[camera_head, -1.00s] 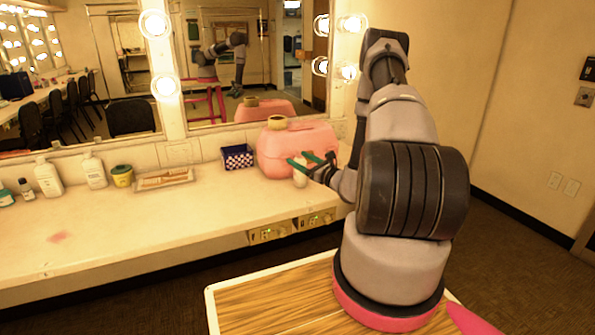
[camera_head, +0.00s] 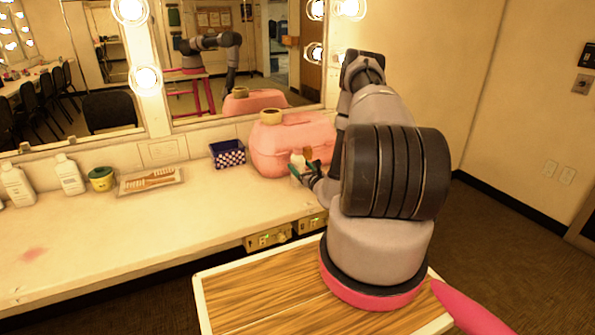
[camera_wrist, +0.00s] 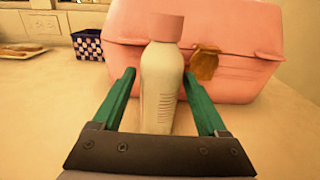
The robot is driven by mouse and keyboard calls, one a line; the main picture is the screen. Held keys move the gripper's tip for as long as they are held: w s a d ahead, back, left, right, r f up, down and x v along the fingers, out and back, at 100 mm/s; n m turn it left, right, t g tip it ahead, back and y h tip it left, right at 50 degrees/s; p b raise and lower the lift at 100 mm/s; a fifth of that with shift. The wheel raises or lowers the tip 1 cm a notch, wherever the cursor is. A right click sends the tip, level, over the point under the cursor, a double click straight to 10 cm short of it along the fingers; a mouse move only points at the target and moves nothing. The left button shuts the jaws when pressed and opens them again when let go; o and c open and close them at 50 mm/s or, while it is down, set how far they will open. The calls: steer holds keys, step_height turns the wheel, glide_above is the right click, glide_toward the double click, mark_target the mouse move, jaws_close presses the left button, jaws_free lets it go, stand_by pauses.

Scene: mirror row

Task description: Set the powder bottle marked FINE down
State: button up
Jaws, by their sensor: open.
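The powder bottle (camera_wrist: 160,90), white with a pink cap, stands upright in the wrist view. Only small print lines show on its side; I cannot read FINE. My gripper (camera_wrist: 158,85) is open, with one green finger on each side of the bottle. A gap shows at the left finger; the right finger is closer, and I cannot tell if it touches. The bottle's base is hidden behind the gripper body. In the head view the bottle (camera_head: 298,160) shows small at my gripper (camera_head: 302,172), over the counter (camera_head: 150,225) near its right end.
A checkered blue box (camera_head: 228,154), a tray (camera_head: 150,181), a green jar (camera_head: 101,179) and white bottles (camera_head: 69,175) line the back. The front counter is clear.

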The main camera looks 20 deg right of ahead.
steer(key=w, duration=0.5)
steer(key=shift+w+f, duration=0.1)
steer(key=shift+f, duration=0.05)
jaws_close()
